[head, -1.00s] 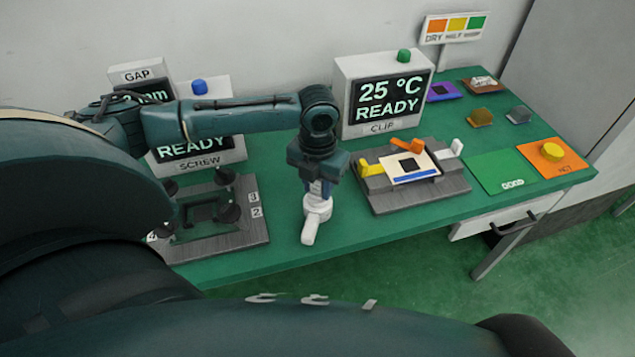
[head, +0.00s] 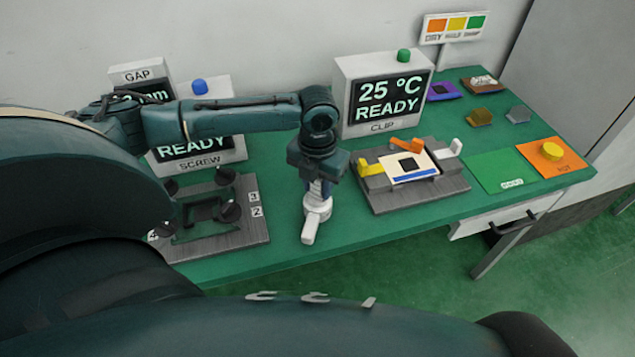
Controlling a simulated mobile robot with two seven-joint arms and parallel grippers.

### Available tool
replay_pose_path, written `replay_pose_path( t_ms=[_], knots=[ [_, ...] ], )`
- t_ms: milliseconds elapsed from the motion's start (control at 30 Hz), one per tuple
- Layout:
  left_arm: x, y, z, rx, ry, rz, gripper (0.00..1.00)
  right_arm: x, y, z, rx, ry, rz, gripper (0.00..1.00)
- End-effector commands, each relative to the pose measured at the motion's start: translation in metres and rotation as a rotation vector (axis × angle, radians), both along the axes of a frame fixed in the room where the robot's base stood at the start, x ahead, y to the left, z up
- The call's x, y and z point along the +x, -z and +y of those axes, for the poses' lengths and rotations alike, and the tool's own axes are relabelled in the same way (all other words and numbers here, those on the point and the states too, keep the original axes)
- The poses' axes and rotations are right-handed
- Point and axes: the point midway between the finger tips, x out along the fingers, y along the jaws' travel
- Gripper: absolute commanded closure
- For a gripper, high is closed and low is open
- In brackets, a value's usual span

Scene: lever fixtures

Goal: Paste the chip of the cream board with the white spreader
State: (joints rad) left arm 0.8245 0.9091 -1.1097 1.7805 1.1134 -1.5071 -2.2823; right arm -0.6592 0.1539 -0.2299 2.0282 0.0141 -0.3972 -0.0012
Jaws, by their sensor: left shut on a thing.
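The cream board (head: 424,160) lies on the grey clip fixture (head: 400,203), with a dark chip (head: 405,164) near its middle and a blue strip along its front edge. My left gripper (head: 318,188) points down over the green bench, left of the fixture and apart from the board. It is shut on the white spreader (head: 311,225), which hangs below the jaws with its narrow end toward the bench's front edge. The fingers partly hide the spreader's upper part. My right gripper is not in view.
The clip fixture has yellow (head: 371,167), orange (head: 407,145) and white (head: 452,149) levers. Behind it stands a box reading 25 °C READY (head: 388,95). A screw fixture (head: 240,235) stands left. Green (head: 492,168) and orange (head: 562,165) pads lie right.

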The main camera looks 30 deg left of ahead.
Motion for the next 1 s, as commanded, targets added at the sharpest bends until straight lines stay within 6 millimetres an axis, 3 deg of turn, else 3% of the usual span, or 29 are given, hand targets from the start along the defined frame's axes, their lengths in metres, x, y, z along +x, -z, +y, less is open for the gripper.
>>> replay_pose_path(
  t_ms=[367, 1000],
  knots=[
    [-0.001, -0.026, 0.0, 0.0, 0.0, 0.002, 0.9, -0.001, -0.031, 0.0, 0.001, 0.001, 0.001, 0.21],
    [0.0, -0.069, 0.0, 0.0, 0.001, 0.0, 0.9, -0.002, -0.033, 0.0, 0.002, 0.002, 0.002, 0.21]
  ],
)
